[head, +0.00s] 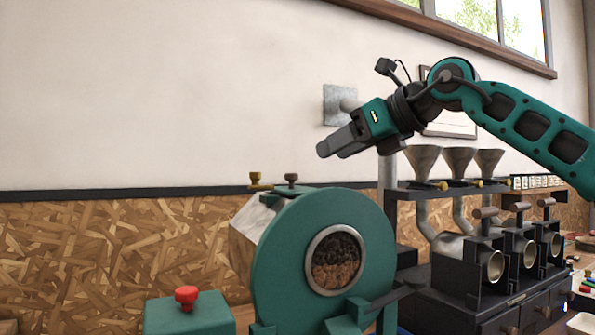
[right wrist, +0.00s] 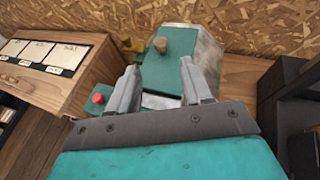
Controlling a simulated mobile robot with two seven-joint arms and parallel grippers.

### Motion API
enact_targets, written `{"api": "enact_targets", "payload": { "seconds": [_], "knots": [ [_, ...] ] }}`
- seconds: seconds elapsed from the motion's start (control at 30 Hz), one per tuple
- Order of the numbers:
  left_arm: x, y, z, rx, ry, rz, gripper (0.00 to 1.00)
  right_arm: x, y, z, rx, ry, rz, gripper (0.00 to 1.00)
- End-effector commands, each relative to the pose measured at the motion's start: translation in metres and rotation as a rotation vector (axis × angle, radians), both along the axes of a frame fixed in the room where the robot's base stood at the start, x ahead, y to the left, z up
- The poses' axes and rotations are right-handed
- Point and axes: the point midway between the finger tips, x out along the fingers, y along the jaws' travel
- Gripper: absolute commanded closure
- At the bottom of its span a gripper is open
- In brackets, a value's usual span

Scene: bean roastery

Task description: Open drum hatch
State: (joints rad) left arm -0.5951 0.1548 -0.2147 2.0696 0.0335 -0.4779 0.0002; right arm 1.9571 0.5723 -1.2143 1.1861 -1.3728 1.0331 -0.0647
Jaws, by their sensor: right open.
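The roaster drum (head: 268,225) has a green round front plate (head: 375,230) with a window (head: 335,260) showing dark and brown beans. On top of the drum is a green hatch panel (right wrist: 165,72) with a small brownish knob (right wrist: 160,45). A dark knob (head: 291,179) shows there in the head view too. The panel appears to lie flat. My right gripper (head: 322,150) is above the drum, pointing down and left, apart from the knob. In the right wrist view its fingers (right wrist: 158,66) are spread, with nothing between them. My left gripper is out of view.
A green box with a red button (head: 187,294) stands left of the drum. A brass knob (head: 258,180) stands beside the dark one. Right of the drum stands a dark machine with several funnels (head: 457,160). A wooden cabinet with labels (right wrist: 50,72) shows in the wrist view.

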Motion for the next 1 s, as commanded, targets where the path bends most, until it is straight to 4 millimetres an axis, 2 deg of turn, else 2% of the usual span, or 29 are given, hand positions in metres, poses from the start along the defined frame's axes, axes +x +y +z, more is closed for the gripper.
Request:
{"api": "enact_targets", "payload": {
  "seconds": [0.2, 0.47, 0.63, 0.93, 1.0],
  "knots": [
    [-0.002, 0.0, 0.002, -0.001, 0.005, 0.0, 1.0, 0.031, 0.033, -0.019, -0.001, 0.004, 0.002, 0.5],
    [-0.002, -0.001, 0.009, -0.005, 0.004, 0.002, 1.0, 0.059, 0.061, -0.034, 0.001, 0.003, 0.002, 0.5],
    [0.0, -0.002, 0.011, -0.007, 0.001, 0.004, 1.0, 0.066, 0.068, -0.039, 0.002, 0.002, 0.002, 0.5],
    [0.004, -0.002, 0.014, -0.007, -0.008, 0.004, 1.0, 0.068, 0.068, -0.04, 0.001, 0.001, 0.002, 0.5],
    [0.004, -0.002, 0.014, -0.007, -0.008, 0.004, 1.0, 0.068, 0.068, -0.04, 0.001, 0.001, 0.002, 0.57]
  ]
}}
